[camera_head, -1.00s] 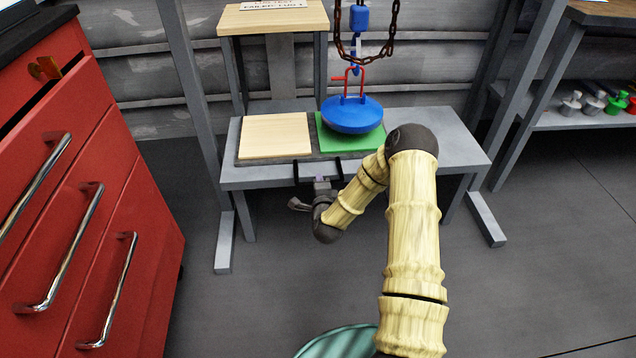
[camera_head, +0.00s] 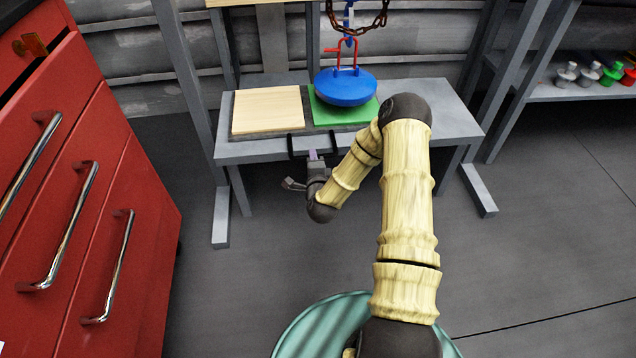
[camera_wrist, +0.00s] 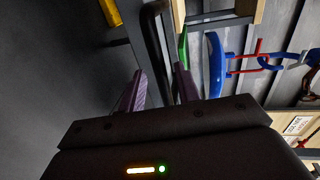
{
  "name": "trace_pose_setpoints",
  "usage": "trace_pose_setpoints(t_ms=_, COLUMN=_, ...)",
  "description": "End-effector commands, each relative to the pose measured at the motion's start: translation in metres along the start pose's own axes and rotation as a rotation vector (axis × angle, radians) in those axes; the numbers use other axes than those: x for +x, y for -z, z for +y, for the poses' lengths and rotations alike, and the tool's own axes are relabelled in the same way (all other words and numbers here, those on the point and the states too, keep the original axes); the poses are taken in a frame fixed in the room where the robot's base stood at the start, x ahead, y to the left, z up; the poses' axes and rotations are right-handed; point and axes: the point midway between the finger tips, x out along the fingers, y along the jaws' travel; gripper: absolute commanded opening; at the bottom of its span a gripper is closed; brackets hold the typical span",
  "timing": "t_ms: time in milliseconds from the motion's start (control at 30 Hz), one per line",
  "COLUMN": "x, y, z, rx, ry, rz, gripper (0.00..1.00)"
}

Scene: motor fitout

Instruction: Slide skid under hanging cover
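The skid is a dark grey board (camera_head: 268,131) on a grey bench, with a pale wood pad (camera_head: 268,110) on its left and a green pad (camera_head: 330,114) on its right. A black handle (camera_head: 292,147) sticks out of its front edge. The blue domed cover (camera_head: 346,88) hangs from a chain by a red bracket, over the green pad in the picture. The wrist view shows the cover (camera_wrist: 215,62) just beside the green edge (camera_wrist: 183,45). My gripper (camera_head: 314,155) is at the handle. In the wrist view its purple fingers (camera_wrist: 160,78) are apart, with the dark handle bar (camera_wrist: 154,45) between them.
The grey bench (camera_head: 440,110) has legs at both sides. A red drawer cabinet (camera_head: 110,180) stands at the left. A shelf (camera_head: 575,92) with small metal and green parts is at the right. The floor in front of the bench is clear.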

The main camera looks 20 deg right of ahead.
Motion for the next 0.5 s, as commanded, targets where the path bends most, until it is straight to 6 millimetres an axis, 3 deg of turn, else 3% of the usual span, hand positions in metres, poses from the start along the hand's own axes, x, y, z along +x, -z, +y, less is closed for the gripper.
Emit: trace_pose_setpoints(t_ms=500, x=-0.105, y=-0.002, z=-0.001, rx=0.002, ry=-0.008, rz=-0.006, gripper=0.33)
